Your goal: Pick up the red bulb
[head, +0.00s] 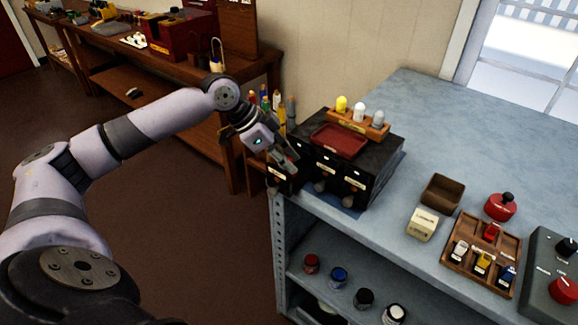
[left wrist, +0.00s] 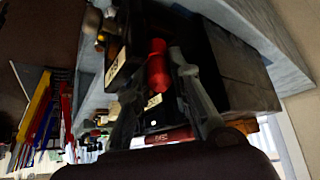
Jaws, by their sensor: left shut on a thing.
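The red bulb (left wrist: 157,68) shows in the left wrist view, between the two fingers of my left gripper (left wrist: 154,82). The gripper is shut on it. In the head view my left gripper (head: 286,163) is at the left front corner of the black drawer cabinet (head: 378,160), and the red bulb is hidden or too small to make out. A wooden rack (head: 372,128) on the cabinet holds a yellow bulb (head: 341,104), a white bulb (head: 359,112) and a grey bulb (head: 378,118). My right gripper is not in view.
A red tray (head: 339,141) lies on the cabinet. The blue-grey bench (head: 400,215) also carries a brown box (head: 441,192), a cream block (head: 423,224), a compartment tray (head: 470,266) and a control box (head: 548,285). Several jars stand on the shelf below. Bench surface behind the cabinet is clear.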

